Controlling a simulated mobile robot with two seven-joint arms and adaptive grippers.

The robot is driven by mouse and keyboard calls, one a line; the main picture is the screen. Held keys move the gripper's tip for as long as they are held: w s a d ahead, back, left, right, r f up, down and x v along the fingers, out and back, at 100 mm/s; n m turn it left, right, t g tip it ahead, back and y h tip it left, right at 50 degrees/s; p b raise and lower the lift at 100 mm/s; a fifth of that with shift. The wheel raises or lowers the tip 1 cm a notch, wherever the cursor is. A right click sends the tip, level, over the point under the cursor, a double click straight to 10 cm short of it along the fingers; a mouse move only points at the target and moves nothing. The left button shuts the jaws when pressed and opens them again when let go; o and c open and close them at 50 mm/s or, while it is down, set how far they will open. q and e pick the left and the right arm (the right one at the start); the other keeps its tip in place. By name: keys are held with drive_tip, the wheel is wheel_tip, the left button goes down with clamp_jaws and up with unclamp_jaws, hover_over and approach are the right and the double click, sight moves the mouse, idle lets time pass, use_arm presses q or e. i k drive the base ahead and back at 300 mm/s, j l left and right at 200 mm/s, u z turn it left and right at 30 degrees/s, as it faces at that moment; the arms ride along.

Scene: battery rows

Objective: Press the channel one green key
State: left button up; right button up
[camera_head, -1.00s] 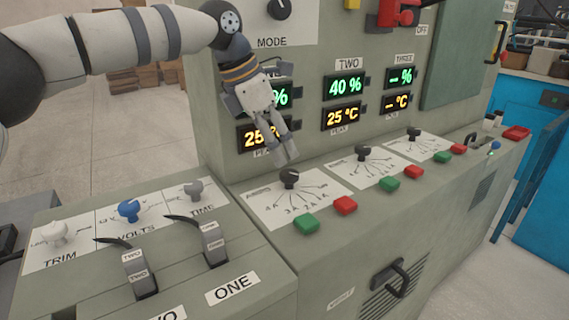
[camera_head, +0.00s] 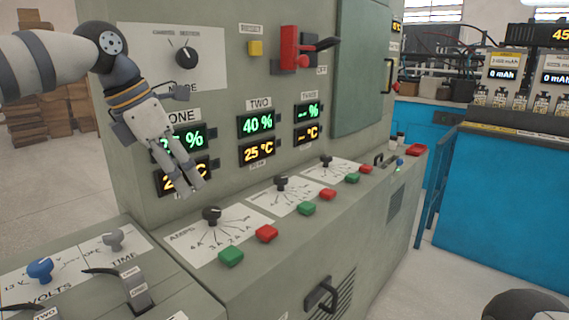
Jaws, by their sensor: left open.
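The channel one green key (camera_head: 231,257) is the nearest green key on the sloped console top, left of a red key (camera_head: 266,233) and below the first amps dial (camera_head: 212,215). My left gripper (camera_head: 192,190) is open and empty. It hangs in front of the channel one displays (camera_head: 186,143), partly hiding them, above and to the left of the green key and apart from it. A dark rounded part at the bottom right corner is too cut off to identify. My right gripper does not show.
Green keys for the other channels (camera_head: 306,208) (camera_head: 352,178) sit farther along the console. A black handle (camera_head: 320,296) sticks out of its front. A blue bench (camera_head: 490,200) stands at right.

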sight(230, 255)
drive_tip(key=k+l, duration=0.25)
drive_tip(key=k, duration=0.15)
drive_tip(key=k+l, duration=0.25)
drive_tip(key=k, duration=0.2)
drive_tip(key=k+l, duration=0.2)
drive_tip(key=k, duration=0.2)
